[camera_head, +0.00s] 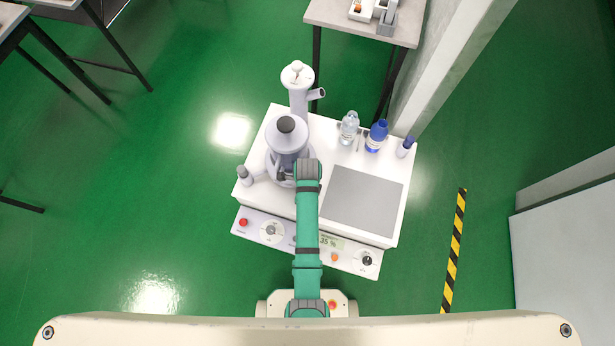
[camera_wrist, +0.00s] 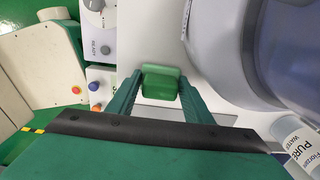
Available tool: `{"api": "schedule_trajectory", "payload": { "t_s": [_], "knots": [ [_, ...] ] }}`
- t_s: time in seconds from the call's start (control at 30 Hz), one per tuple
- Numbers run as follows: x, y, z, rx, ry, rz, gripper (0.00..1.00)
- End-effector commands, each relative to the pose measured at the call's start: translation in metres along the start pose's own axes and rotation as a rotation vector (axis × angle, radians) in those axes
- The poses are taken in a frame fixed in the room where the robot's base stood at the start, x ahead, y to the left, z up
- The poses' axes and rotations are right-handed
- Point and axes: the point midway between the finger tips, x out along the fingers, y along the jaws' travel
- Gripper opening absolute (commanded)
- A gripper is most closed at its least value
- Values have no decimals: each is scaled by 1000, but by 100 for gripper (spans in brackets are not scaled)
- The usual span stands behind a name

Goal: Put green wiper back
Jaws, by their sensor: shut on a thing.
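The green wiper (camera_wrist: 160,84) shows in the wrist view as a small green block between my two green fingers. My gripper (camera_wrist: 159,90) is shut on it, just above a white surface. The wiper's lower part is hidden by the gripper body. In the head view my arm covers this spot, and neither the wiper nor my fingertips can be made out there.
The white bench (camera_head: 273,197) carries a large grey apparatus (camera_head: 288,140), close on the right in the wrist view. A clear bottle (camera_head: 349,127), a blue bottle (camera_head: 376,135) and a grey plate (camera_head: 362,200) are to the right. A control panel (camera_head: 350,256) lines the front.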

Motion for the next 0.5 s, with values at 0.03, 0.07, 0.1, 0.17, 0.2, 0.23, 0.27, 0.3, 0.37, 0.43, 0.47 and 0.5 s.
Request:
{"api": "schedule_trajectory", "payload": {
  "t_s": [0.03,0.07,0.1,0.17,0.2,0.23,0.27,0.3,0.37,0.43,0.47,0.5],
  "knots": [
    [0,0,0,0,0,-1,25],
    [0,0,0,0,0,-1,25],
    [0,0,0,0,0,-1,25],
    [0,0,0,0,0,0,25],
    [0,0,0,0,0,0,25],
    [1,0,0,0,0,0,25],
    [2,0,0,0,0,0,25],
    [2,0,0,0,0,0,53],
    [2,0,0,0,0,0,65],
    [2,0,0,0,0,0,65],
    [2,0,0,0,0,0,65],
    [2,0,0,0,0,0,65]
  ]
}}
